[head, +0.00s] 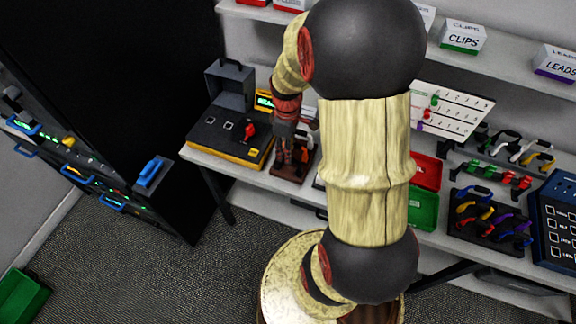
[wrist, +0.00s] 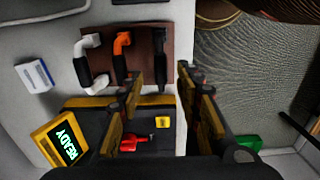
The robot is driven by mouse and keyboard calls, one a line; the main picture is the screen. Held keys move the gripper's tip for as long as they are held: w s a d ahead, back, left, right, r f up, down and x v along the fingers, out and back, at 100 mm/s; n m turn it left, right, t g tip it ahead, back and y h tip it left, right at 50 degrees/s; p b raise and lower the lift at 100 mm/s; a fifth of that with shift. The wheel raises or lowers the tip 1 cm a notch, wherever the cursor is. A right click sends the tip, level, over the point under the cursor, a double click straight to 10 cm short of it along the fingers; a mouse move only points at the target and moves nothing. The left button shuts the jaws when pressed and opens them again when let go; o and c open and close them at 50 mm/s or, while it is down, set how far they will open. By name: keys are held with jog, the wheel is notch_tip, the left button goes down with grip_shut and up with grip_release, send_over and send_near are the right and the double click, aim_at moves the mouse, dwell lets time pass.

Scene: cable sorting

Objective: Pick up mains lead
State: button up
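A brown board (wrist: 141,32) carries three short leads side by side. One has a white end (wrist: 87,44), one an orange end (wrist: 122,42), and one is all black (wrist: 160,48). I cannot tell by sight which of them is the mains lead. My gripper (wrist: 159,68) is open, with nothing seen between its fingers. In the wrist view its fingertips lie either side of the black lead's lower end; contact cannot be told. In the head view my gripper (head: 291,158) is low over the brown board (head: 288,172), largely hiding the leads.
A black-and-yellow tester (head: 232,132) with a red part and a READY display (wrist: 62,142) stands beside the board. A small white box (wrist: 35,75) lies near. Red (head: 427,172) and green (head: 424,208) trays and a rack of colored leads (head: 490,218) are to the right.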

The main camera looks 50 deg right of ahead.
notch_tip(320, 180, down, 5)
jog(key=shift+s+r+b, duration=0.1)
jog(key=shift+s+b, duration=0.05)
jog(key=shift+b, duration=0.5)
jog(key=shift+c, duration=0.5)
jog(key=c, duration=0.7)
grip_shut()
